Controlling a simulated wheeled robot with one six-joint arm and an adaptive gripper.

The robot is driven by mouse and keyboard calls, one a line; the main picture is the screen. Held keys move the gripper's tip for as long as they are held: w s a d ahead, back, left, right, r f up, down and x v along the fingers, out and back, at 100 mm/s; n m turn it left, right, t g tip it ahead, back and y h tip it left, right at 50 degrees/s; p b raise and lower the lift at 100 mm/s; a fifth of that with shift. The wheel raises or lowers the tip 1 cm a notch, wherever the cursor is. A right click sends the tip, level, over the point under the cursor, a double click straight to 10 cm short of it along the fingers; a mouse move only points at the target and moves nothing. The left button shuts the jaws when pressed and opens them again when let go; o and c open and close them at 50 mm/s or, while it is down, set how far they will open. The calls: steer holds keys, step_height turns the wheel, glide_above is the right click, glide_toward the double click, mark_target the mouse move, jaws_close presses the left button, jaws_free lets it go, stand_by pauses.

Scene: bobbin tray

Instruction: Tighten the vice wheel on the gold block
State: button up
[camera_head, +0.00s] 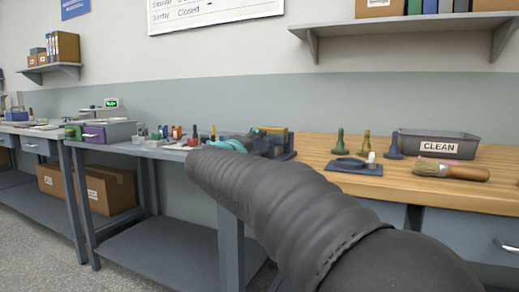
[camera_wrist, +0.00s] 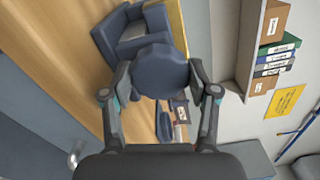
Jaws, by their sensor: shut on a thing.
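The dark blue vice wheel (camera_wrist: 160,66) sits in the middle of the wrist view. My gripper (camera_wrist: 160,78) has one finger on each side of its rim and is shut on it. The blue-grey vice (camera_wrist: 108,42) stands behind the wheel. The gold block (camera_wrist: 179,25) shows as a yellow strip beyond the wheel; it also shows in the head view (camera_head: 275,130) at the top of the vice (camera_head: 289,155). The wheel hides where the jaws meet the block. In the head view my arm covers part of the vice, and my gripper (camera_head: 238,144) is partly seen.
On the wooden bench (camera_head: 312,147), right of the vice, are a blue tray (camera_head: 345,167), several bobbin-shaped pieces, a grey CLEAN bin (camera_head: 408,140) and a brush (camera_head: 452,171). Small coloured items crowd the grey bench on the left. A shelf (camera_head: 400,24) hangs above.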

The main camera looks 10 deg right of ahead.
steer(key=shift+f, duration=0.2)
steer(key=o, duration=1)
steer(key=shift+o, duration=0.8)
steer(key=shift+r, duration=0.15)
steer(key=shift+s, duration=0.1)
steer(key=v, duration=1.2)
